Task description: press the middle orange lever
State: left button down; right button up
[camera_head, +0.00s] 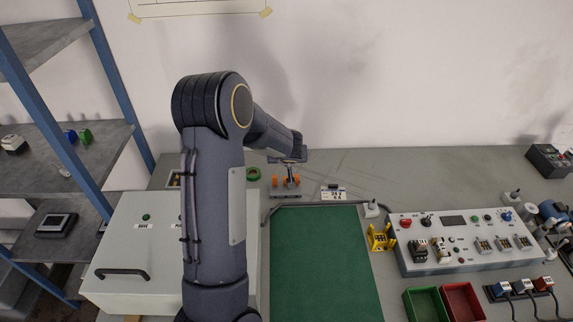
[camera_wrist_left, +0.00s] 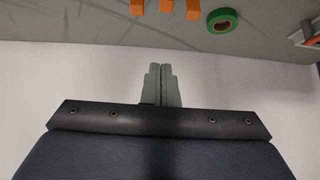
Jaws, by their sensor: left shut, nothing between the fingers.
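Three orange levers show at the top edge of the left wrist view: one on the left (camera_wrist_left: 137,7), the middle orange lever (camera_wrist_left: 166,5), and one on the right (camera_wrist_left: 192,13). They are cut off by the frame edge. In the head view, orange lever parts (camera_head: 275,181) show at the back of the table, below my left gripper (camera_head: 289,178). The gripper partly hides the middle one there. My left gripper's fingers (camera_wrist_left: 160,68) are shut together and empty, and appear apart from the levers in the wrist view. My right gripper is not in view.
A green tape roll (camera_wrist_left: 222,20) lies beside the levers. A small label stand (camera_head: 333,192) is right of them. A green mat (camera_head: 325,260), yellow holder (camera_head: 380,238), control panel (camera_head: 460,240) and white box (camera_head: 130,250) stand nearer the front. The wall is close behind.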

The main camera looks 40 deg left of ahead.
pick_arm(q)
jog(key=f+b, duration=0.1)
jog(key=f, duration=0.1)
jog(key=w+a+f+b, duration=0.1)
jog(key=f, duration=0.2)
jog(key=w+f+b, duration=0.1)
jog(key=f+b, duration=0.1)
jog(key=f, duration=0.1)
jog(key=shift+a, duration=0.35)
jog(key=shift+s+d, duration=0.3)
